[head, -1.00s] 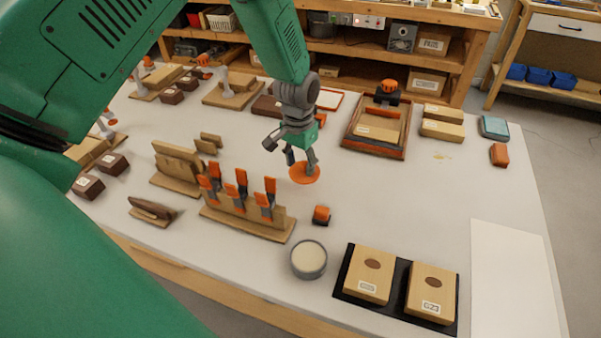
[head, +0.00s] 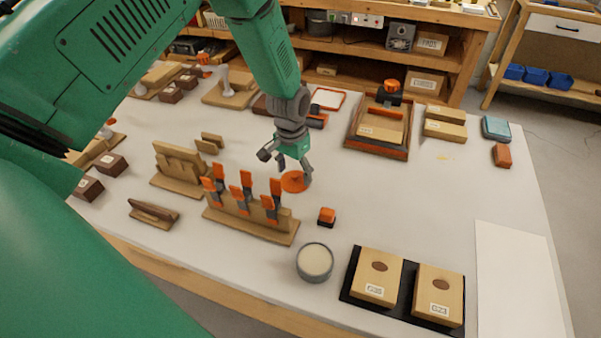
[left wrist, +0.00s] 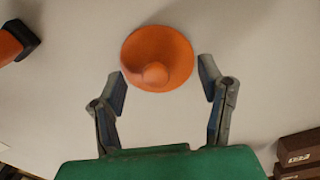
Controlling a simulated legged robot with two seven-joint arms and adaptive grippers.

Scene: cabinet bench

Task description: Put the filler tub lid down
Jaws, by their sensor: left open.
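The orange filler tub lid (head: 295,181) is round with a knob on top. It appears to lie flat on the pale bench top, behind the orange clamps. In the left wrist view the lid (left wrist: 172,48) sits knob towards the camera, ahead of and between the fingertips, with a gap on each side. My left gripper (head: 294,168) is open just over the lid and holds nothing; its spread fingers show in the left wrist view (left wrist: 162,82). The open grey tub (head: 315,262) with pale filler stands nearer the front edge. My right gripper is out of view.
A wooden block with orange clamps (head: 250,223) stands just in front of the lid. A small orange-and-black block (head: 327,216) is to the right. A black tray (head: 408,308) with wooden pieces lies front right. The bench right of the lid is mostly clear.

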